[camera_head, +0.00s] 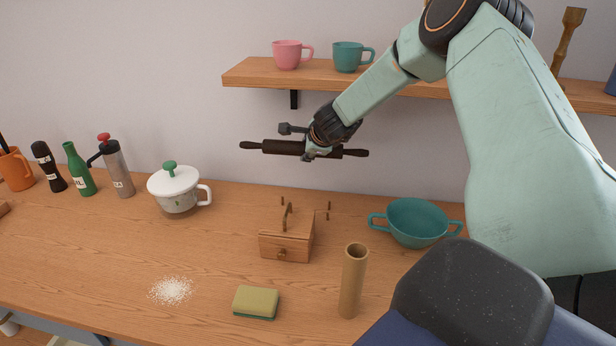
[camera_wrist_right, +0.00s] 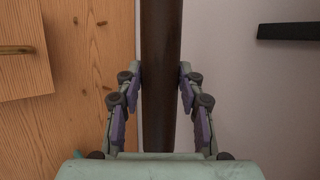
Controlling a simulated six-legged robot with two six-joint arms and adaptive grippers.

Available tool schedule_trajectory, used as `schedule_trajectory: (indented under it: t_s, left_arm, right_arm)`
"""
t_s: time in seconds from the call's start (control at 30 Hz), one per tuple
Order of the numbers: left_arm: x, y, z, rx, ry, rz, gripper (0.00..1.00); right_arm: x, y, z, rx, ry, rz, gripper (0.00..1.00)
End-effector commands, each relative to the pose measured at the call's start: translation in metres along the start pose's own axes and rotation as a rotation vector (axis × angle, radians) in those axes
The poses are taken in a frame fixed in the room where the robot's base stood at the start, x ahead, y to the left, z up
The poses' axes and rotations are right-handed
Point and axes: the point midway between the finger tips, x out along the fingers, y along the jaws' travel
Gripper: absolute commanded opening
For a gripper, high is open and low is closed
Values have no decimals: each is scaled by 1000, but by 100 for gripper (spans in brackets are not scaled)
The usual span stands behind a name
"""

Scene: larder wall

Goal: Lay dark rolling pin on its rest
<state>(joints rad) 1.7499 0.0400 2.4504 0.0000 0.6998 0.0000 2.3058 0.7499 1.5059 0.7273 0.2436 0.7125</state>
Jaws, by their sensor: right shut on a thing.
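The dark rolling pin (camera_head: 280,147) is held level in the air, in front of the wall and below the shelf. My right gripper (camera_head: 314,152) is shut around its middle. In the right wrist view the dark barrel (camera_wrist_right: 161,75) runs up between the two purple-padded fingers (camera_wrist_right: 160,98). Small upright pegs, which look like the rest (camera_head: 328,211), stand on the counter below the pin, behind a wooden box; the box partly hides them. The pegs also show left of the pin in the right wrist view (camera_wrist_right: 101,23). My left gripper is not in view.
The wooden box (camera_head: 285,247) has a raised handle. A teal two-handled bowl (camera_head: 418,222) is to its right, a lidded white pot (camera_head: 177,195) to its left. A wooden cylinder (camera_head: 353,282) and a sponge (camera_head: 256,302) are nearer. Cups stand on the shelf (camera_head: 240,75).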

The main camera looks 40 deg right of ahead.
Motion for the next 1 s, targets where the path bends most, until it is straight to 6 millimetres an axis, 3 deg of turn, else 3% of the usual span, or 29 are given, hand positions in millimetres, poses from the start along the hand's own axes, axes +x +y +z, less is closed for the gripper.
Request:
schedule_trajectory:
  t_s: [0.7, 1.0]
  left_arm:
    - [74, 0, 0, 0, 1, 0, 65]
    - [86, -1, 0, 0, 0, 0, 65]
  right_arm:
    - [49, 50, -19, 1, 0, -2, 0]
    - [57, 59, -22, 1, 0, -2, 0]
